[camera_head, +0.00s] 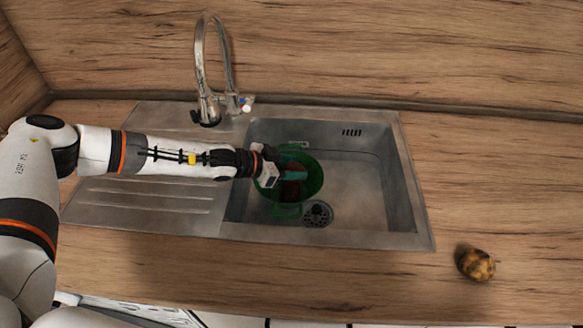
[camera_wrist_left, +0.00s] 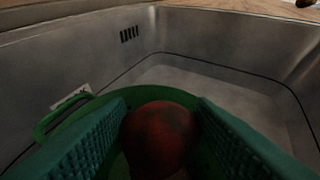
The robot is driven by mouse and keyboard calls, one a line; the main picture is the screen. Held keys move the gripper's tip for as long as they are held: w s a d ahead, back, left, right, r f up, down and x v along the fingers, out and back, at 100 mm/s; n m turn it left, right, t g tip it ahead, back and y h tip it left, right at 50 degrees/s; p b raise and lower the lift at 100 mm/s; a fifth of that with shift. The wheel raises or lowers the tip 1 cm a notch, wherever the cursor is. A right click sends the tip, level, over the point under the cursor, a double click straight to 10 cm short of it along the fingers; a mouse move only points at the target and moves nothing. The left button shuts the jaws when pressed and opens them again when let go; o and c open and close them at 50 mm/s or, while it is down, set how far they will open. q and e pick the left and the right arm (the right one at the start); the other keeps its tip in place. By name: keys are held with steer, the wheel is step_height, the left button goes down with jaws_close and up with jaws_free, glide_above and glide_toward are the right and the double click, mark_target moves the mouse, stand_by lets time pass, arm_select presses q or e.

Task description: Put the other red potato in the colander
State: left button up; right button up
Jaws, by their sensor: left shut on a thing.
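The green colander (camera_head: 316,184) stands in the sink basin, over its left part. My left gripper (camera_head: 292,172) reaches in from the left, its fingers over the colander. In the left wrist view a dark red potato (camera_wrist_left: 160,138) sits between the teal fingers, which are shut on it. The colander's green rim and handle (camera_wrist_left: 50,121) show behind and beside the fingers. In the head view a reddish shape (camera_head: 291,190) shows below the fingers; I cannot tell whether it is the held potato or another one inside. My right gripper is not in view.
A brown and yellow potato (camera_head: 476,264) lies on the wooden worktop right of the sink. The steel sink (camera_head: 365,190) has walls around the colander and a drain (camera_head: 317,213) in front of it. A tap (camera_head: 207,108) stands behind. The basin's right part is free.

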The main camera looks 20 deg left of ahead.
arm_select(q)
steer(key=shift+f, duration=0.25)
steer(key=shift+r, duration=0.1)
steer(key=shift+f+b, duration=0.5)
steer(key=shift+f, duration=0.15)
steer(key=o, duration=1.3)
